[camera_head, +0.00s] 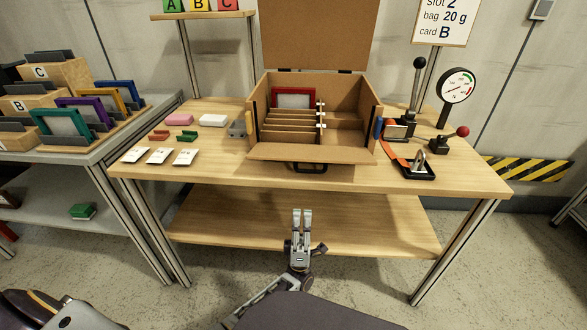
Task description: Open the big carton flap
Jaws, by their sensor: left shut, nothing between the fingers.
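The big carton (262,110) stands on the workbench with its top open. Its big flap (315,35) stands upright at the back, cut off by the top of the view. A smaller front flap (312,153) is folded out towards me, with a black handle (311,169) below its edge. My right gripper is not in view.
Left of the carton lie white cards (159,156) and coloured blocks (178,119). On its right stand a black lever (417,85), a gauge (456,86) and a red-knobbed lever (461,131). The bench's lower shelf (300,222) is bare.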

